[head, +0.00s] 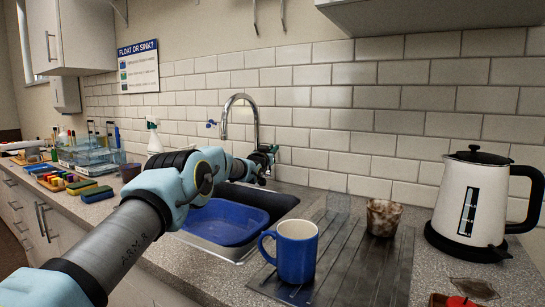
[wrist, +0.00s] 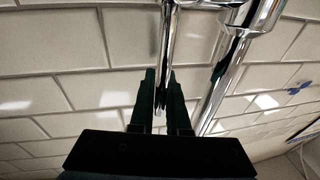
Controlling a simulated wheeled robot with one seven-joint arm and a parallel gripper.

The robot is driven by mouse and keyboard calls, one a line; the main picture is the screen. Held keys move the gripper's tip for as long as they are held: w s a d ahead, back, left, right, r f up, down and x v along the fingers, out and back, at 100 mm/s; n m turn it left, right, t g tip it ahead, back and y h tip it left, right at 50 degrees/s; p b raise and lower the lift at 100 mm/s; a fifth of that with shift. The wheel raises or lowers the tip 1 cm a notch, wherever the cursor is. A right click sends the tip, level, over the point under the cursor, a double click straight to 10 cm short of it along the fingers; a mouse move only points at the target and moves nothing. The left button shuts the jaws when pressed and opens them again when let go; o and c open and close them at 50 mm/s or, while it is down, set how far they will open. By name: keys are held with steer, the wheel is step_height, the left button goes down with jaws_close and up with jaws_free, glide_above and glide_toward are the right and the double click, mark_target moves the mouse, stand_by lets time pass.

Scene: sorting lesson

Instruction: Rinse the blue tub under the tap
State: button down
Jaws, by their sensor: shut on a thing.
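The blue tub (head: 222,224) sits in the sink (head: 268,201), below the chrome tap (head: 255,118). My gripper (head: 270,153) is up at the right side of the tap, away from the tub. In the wrist view my gripper (wrist: 160,85) has its dark green fingers shut around a thin chrome lever (wrist: 167,40) beside the tap's thicker chrome pipe (wrist: 228,78). My arm hides part of the tub and the left side of the sink. I cannot see any water running.
A blue mug (head: 297,252) and a brown-stained cup (head: 383,218) stand on the ridged drainer (head: 345,262) right of the sink. A white kettle (head: 470,205) stands further right. A spray bottle (head: 154,138), sponges (head: 96,194) and coloured blocks (head: 55,180) are left.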

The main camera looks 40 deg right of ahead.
steer(key=c, duration=0.9)
jaws_free()
steer(key=shift+a, duration=0.1)
steer(key=b+v, duration=0.3)
steer(key=v, duration=0.7)
steer(key=shift+s+a+b, duration=0.2)
steer(key=shift+a+b, duration=0.05)
steer(key=shift+b, duration=0.15)
